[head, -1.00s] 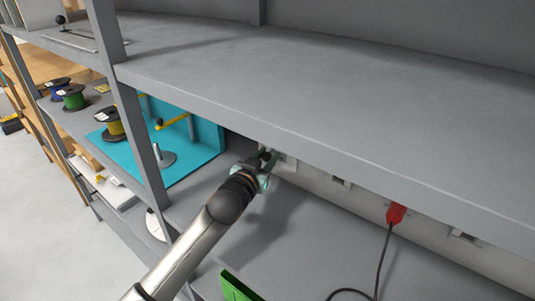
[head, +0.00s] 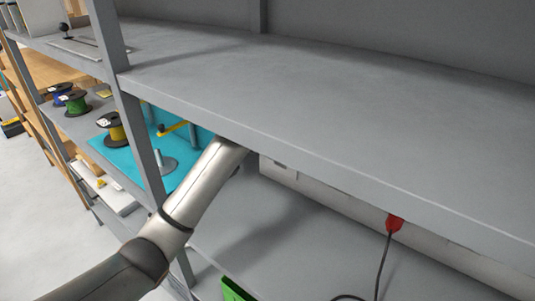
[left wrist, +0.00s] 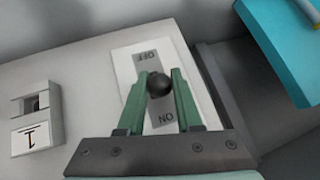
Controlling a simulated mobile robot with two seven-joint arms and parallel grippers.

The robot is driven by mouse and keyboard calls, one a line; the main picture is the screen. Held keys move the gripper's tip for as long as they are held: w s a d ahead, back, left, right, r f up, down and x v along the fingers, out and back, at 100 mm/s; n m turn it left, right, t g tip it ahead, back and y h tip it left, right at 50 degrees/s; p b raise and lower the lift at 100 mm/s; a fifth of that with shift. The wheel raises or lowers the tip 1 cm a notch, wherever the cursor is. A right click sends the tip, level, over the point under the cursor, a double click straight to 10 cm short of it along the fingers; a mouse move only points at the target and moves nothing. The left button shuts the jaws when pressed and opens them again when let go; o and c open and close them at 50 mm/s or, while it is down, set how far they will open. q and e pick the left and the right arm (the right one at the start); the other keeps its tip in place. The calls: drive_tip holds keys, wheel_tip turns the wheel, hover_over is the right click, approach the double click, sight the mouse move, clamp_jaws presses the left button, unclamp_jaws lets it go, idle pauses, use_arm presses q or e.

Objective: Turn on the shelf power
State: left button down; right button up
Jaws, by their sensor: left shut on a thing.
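The power switch (left wrist: 128,62) is a white plate with a grey strip marked OFF at the top and ON at the bottom, both upside down in the left wrist view. Its black ball knob (left wrist: 159,84) sits between the two labels. My left gripper (left wrist: 160,74) has its green fingers on either side of the knob and is shut on it. In the head view, my left arm reaches under the upper shelf board, which hides the gripper and the switch. My right gripper is not in view.
The upper shelf board (head: 330,100) is bare and overhangs the arm. A red plug (head: 394,223) with a black cable is in the strip at right. A green bin (head: 235,290) is below. Cable reels (head: 113,130) and a turquoise board (head: 180,178) are at left.

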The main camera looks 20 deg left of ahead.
use_arm(q)
drive_tip(key=shift+r+g, duration=0.1)
drive_tip(key=shift+g, duration=0.2)
drive_tip(key=c, duration=0.6)
unclamp_jaws()
drive_tip(key=shift+w, duration=0.1)
